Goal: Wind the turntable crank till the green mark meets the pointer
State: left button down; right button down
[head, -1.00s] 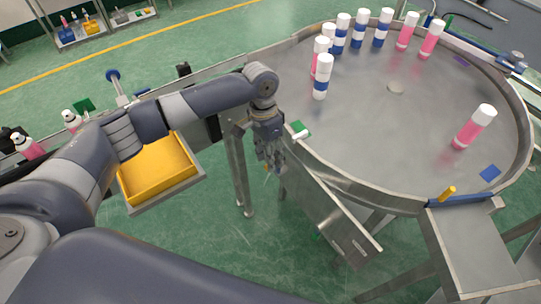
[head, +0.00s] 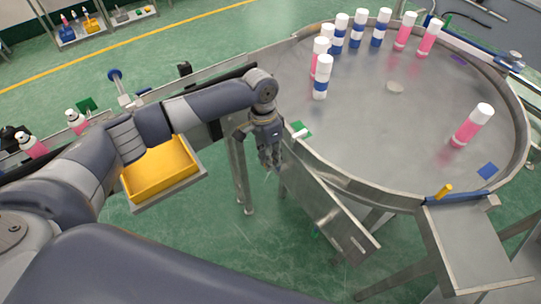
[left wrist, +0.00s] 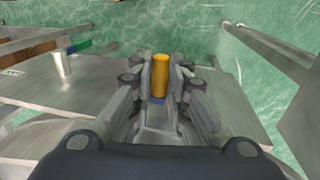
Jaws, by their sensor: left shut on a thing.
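The round steel turntable (head: 400,135) fills the right of the head view. A green mark (head: 303,128) lies at its left edge, close beside a small white peg (head: 298,135) that looks like the pointer; I cannot tell if they line up exactly. The left wrist view shows a green patch (left wrist: 83,46) and the white peg (left wrist: 62,64). My left gripper (head: 270,163) is low beside the turntable's left edge. In the left wrist view its fingers (left wrist: 160,80) are shut around the upright yellow crank handle (left wrist: 160,72). The crank arm is mostly hidden. My right gripper is out of view.
Several white-capped cans, blue-banded (head: 321,77) and pink (head: 472,125), stand on the turntable. A blue mark (head: 487,171) lies near its right edge. A steel chute (head: 318,205) slopes down close to my left gripper. A yellow bin (head: 160,172) sits left of it.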

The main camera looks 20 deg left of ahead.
pick_arm(q)
jog(key=shift+w+a+r, duration=0.15)
jog(key=shift+w+a, duration=0.2)
jog(key=shift+a, duration=0.05)
jog(key=c, duration=1.6)
grip_release()
jog(key=shift+a, duration=0.15)
jog(key=shift+o, duration=0.2)
notch_tip(320, 180, up, 12)
jog(key=w+a, duration=0.1)
jog(key=shift+a, duration=0.2)
jog(key=shift+c, duration=0.2)
